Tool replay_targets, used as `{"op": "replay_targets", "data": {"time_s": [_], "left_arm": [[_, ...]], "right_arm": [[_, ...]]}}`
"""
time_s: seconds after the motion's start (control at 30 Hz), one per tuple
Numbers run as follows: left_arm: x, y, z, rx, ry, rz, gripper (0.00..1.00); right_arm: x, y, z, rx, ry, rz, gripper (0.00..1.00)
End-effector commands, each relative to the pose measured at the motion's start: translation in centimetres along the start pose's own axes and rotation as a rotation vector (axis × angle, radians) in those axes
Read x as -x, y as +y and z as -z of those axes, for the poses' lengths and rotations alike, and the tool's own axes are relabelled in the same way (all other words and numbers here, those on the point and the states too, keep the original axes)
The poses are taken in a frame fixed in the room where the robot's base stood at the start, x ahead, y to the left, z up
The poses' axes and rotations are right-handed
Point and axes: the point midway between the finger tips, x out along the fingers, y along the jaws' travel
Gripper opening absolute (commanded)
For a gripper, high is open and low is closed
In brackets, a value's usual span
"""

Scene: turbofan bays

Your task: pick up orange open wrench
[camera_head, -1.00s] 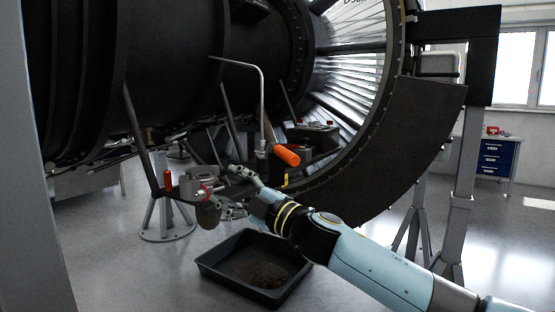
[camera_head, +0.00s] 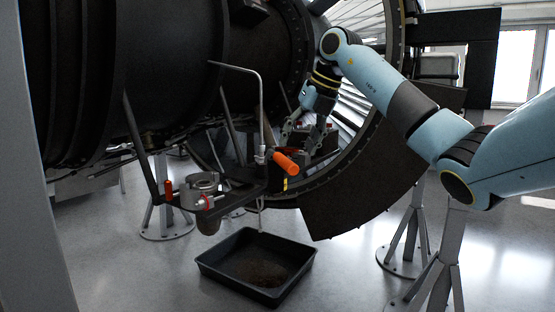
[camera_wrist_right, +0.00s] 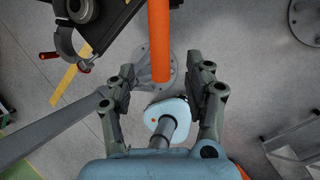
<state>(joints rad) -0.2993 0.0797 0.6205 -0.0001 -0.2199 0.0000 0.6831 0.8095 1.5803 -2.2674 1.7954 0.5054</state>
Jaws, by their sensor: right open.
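I cannot make out an orange open wrench for certain in either view. A thick orange bar (camera_wrist_right: 159,38) runs down from the top of the right wrist view, its lower end between my finger tips. My right gripper (camera_head: 301,138) points down just above and behind that handle, in front of the engine's fan opening. In the wrist view my right gripper (camera_wrist_right: 167,72) is open, with a finger on each side of the bar and no visible contact. My left gripper is not in view.
A dark bracket carries a grey round clamp (camera_head: 200,188) with red handles, left of the orange handle. A black drip tray (camera_head: 238,282) lies on the floor below. The dark engine casing (camera_head: 170,70) fills the upper left. Grey stands (camera_head: 410,235) stand at right.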

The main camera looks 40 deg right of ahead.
Motion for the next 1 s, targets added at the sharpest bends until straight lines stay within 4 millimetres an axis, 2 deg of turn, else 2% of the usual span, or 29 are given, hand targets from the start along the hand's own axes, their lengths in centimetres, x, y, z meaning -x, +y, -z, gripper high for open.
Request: {"op": "replay_targets", "data": {"time_s": [0.1, 0.27, 0.4, 0.53, 0.8, 0.87, 1.0], "left_arm": [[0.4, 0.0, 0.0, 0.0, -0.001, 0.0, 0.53], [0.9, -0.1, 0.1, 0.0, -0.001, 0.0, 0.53], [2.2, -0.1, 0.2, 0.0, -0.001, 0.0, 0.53], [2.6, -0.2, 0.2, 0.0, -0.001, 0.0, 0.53], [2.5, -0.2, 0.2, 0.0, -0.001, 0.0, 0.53], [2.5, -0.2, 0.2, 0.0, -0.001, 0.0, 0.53], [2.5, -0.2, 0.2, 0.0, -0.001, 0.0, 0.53]], "right_arm": [[-1.5, 0.1, 0.0, 0.001, 0.001, -0.002, 0.53], [-2.8, 0.1, 0.1, 0.001, 0.004, -0.003, 0.53], [-4.9, 0.1, 0.1, 0.001, 0.005, -0.004, 0.53], [-6.8, 0.1, 0.0, 0.001, 0.002, -0.005, 0.53], [-7.4, 0.0, 0.1, 0.003, 0.0, -0.004, 0.53], [-7.4, 0.0, 0.1, 0.003, 0.0, -0.004, 0.48], [-7.4, 0.0, 0.1, 0.003, 0.0, -0.004, 0.29]]}}
